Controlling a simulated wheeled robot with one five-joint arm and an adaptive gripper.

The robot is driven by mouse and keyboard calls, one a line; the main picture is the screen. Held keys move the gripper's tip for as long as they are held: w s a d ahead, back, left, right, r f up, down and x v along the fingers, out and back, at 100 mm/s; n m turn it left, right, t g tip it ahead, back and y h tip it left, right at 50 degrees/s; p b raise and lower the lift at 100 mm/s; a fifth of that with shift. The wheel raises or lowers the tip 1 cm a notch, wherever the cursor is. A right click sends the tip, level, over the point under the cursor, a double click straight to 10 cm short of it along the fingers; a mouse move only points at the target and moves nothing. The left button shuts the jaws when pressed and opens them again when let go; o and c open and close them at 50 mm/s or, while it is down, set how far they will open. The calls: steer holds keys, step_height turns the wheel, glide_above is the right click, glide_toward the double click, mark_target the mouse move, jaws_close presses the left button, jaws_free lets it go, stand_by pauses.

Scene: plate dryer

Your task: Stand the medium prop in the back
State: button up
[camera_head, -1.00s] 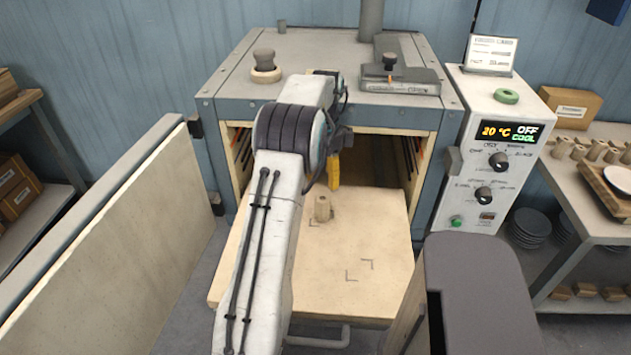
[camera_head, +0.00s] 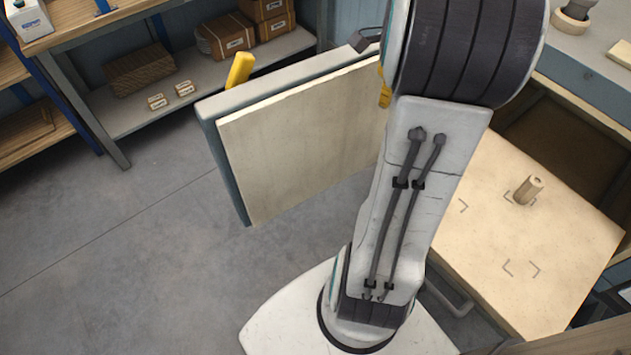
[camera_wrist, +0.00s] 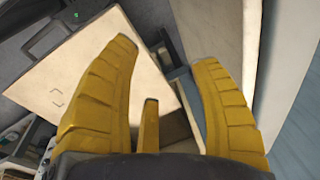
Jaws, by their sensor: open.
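A short wooden prop (camera_head: 530,188) stands upright on the pale shelf (camera_head: 485,245), at one set of corner marks, in the head view. I cannot tell its size class, as no other prop shows beside it now. In the wrist view my gripper (camera_wrist: 165,53) has its yellow fingers spread wide, with nothing held between them. The shelf (camera_wrist: 75,70) with a corner mark lies beyond the left finger; the prop does not show there. In the head view my arm hides most of the gripper.
The dryer's open door (camera_head: 300,140) stands left of my arm. A yellow piece (camera_head: 240,70) shows at its top edge; I cannot tell what it belongs to. Storage shelving (camera_head: 190,85) with boxes stands behind. The floor at left is clear.

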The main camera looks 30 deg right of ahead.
steer(key=a+n+t, duration=0.1)
steer(key=a+n, duration=0.9)
steer(key=a, duration=0.6)
steer(key=s+a+f+n+t+y, duration=0.1)
steer(key=s+a+f+n, duration=0.2)
steer(key=s+a+n, duration=0.4)
steer(key=shift+s+a+n, duration=0.2)
steer(key=shift+a+n, duration=1.1)
steer(key=shift+a, duration=0.15)
steer(key=shift+f, duration=0.1)
